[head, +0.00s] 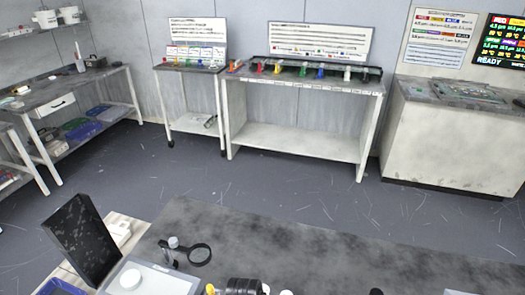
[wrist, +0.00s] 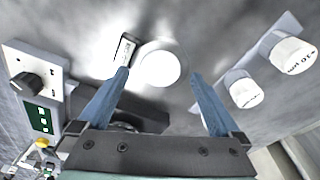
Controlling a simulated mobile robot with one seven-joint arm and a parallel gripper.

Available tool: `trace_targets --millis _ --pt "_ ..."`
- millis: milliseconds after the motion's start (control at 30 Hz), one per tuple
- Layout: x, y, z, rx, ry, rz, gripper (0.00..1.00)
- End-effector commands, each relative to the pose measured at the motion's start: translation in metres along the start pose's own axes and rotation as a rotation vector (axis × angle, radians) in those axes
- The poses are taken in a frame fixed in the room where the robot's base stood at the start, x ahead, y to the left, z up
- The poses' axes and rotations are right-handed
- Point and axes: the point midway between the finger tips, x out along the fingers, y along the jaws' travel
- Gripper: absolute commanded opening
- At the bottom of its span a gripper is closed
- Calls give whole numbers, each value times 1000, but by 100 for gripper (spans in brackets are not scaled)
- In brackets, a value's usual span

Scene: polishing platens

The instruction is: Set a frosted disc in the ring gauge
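In the wrist view my gripper (wrist: 160,76) is open, with its two blue-grey fingers apart. A plain white round piece (wrist: 160,66) shows between and beyond the fingertips, with a visible gap to each finger. It looks like a disc, but I cannot tell whether it is frosted or how far below the fingers it lies. A small dark-edged block (wrist: 125,47) lies just left of it, by the left fingertip. I cannot make out a ring gauge for certain. My gripper does not show in the head view.
In the wrist view, a box with a black knob (wrist: 28,84) stands left, and white labelled cylinders (wrist: 292,54) stand right. In the head view, a magnifier (head: 200,254) and a dark upright panel (head: 82,240) stand at the near bench's left. Its middle (head: 310,250) is clear.

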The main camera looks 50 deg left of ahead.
Motion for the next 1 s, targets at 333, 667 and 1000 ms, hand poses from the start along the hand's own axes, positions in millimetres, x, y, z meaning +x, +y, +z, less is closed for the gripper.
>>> trace_targets --millis 333,667,1000 --pt "-14 -1 0 0 1 -2 100" --pt "-85 -1 0 1 1 -6 100" --pt "-128 0 0 0 1 -1 100"
